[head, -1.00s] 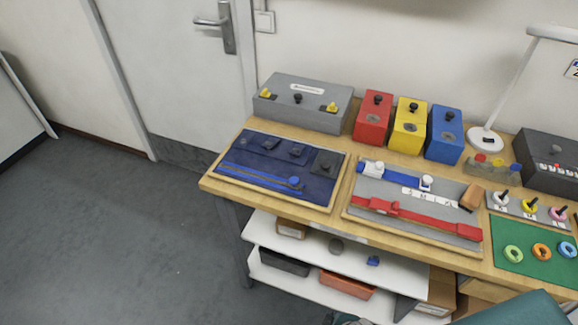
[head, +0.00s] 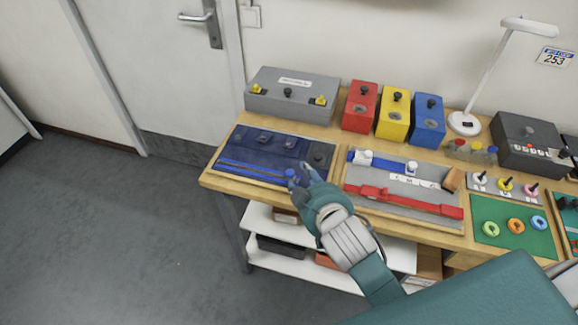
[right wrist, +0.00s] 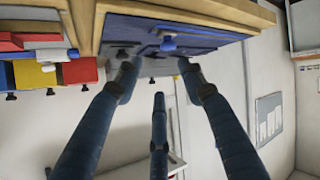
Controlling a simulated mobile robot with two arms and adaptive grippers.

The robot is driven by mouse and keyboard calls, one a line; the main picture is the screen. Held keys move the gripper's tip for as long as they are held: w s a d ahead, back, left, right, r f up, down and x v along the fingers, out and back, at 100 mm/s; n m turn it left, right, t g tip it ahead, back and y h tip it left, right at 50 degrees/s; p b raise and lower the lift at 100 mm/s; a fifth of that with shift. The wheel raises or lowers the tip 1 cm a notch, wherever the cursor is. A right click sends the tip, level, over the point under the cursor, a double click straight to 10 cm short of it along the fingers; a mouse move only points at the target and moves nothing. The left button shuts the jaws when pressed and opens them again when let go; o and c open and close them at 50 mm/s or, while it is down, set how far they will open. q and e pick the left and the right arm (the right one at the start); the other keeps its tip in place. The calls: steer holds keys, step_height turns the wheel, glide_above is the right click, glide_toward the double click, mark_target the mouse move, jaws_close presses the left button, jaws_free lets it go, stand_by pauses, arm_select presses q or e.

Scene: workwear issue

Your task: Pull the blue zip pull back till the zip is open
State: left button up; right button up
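The dark blue workwear panel (head: 231,148) lies in a wooden frame at the left end of the bench. A brighter blue zip strip (head: 245,171) runs along its front side. In the right wrist view the blue zip pull (right wrist: 168,44) stands out from the panel (right wrist: 205,42); in the head view my fingers largely cover it. My right gripper (head: 298,177) is at the right end of the zip. Its fingers are spread with empty space between them, as the right wrist view also shows (right wrist: 157,72). The pull is just beyond the fingertips. My left gripper is not in view.
A grey case (head: 292,97) stands behind the panel. Red (head: 360,108), yellow (head: 394,117) and blue (head: 428,121) boxes stand right of it. A grey board with a red strap (head: 410,203) lies close to the right. Open floor lies left of the bench.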

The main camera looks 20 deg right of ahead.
steer(key=w+a+r+n+t+y, duration=0.25)
steer(key=w+a+r, duration=0.2)
steer(key=r, duration=0.35)
steer(key=w+a+r+n+t+y, duration=0.1)
steer(key=w+a+r+n+t, duration=0.15)
steer(key=w+r+t, duration=0.35)
steer(key=s+a+r+n+g+y, duration=0.2)
steer(key=a+r+n+y, duration=0.7)
steer(key=a+r, duration=0.25)
steer(key=s+a+f+n+g+y, duration=0.1)
steer(key=s+a+n+g+y, duration=0.2)
steer(key=a+n+g, duration=0.45)
steer(key=s+a+f+n+g+y, duration=0.2)
steer(key=s+a+n+g+y, duration=0.3)
steer(key=n, duration=0.4)
steer(key=n+g+h, duration=0.4)
steer(key=g+h, duration=0.2)
steer(key=h, duration=1.4)
glide_above(290, 172)
step_height(290, 172, down, 16)
step_height(290, 172, down, 10)
steer(key=p, duration=0.3)
steer(key=shift+r+p, duration=0.25)
steer(key=shift+p, duration=0.1)
steer(key=shift+f, duration=0.55)
